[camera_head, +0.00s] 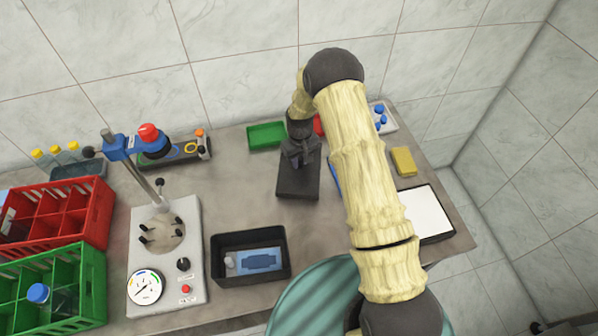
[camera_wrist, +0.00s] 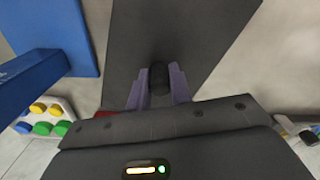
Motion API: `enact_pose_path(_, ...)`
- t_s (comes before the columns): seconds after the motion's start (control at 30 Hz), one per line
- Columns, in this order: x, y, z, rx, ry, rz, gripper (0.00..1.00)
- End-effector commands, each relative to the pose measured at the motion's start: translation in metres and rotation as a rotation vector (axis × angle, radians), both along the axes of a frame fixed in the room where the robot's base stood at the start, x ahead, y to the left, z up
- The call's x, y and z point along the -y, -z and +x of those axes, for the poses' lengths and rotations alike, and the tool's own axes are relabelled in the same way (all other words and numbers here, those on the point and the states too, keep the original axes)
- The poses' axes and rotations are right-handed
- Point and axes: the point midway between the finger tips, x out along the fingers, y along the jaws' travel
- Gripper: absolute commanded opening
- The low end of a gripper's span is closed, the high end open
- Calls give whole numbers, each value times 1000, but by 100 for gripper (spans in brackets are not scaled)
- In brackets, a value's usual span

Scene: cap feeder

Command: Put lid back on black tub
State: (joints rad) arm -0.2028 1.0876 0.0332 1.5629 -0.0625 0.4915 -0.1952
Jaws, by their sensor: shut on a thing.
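The black tub (camera_head: 216,262) stands open at the front middle of the bench in the head view, with a blue piece and a small pale item inside. The lid (camera_head: 298,187) is a flat dark rectangle with a knob, behind and to the right of the tub. In the wrist view the lid (camera_wrist: 185,35) fills the middle. My gripper (camera_head: 300,158) is over the lid, apart from the tub. Its two fingers (camera_wrist: 158,85) are shut on the lid's dark knob. I cannot tell whether the lid touches the bench.
A test stand (camera_head: 192,285) with gauge and blue-red post stands left of the tub. Red (camera_head: 95,240) and green (camera_head: 98,290) crates are at far left. A green tray (camera_head: 266,136) lies behind the lid. A yellow block (camera_head: 403,161) and white-topped panel (camera_head: 427,214) are right.

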Motion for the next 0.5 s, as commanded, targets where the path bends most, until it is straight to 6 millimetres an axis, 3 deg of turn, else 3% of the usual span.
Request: enact_pose_path(0.5,0,-25,0,0,0,0,1)
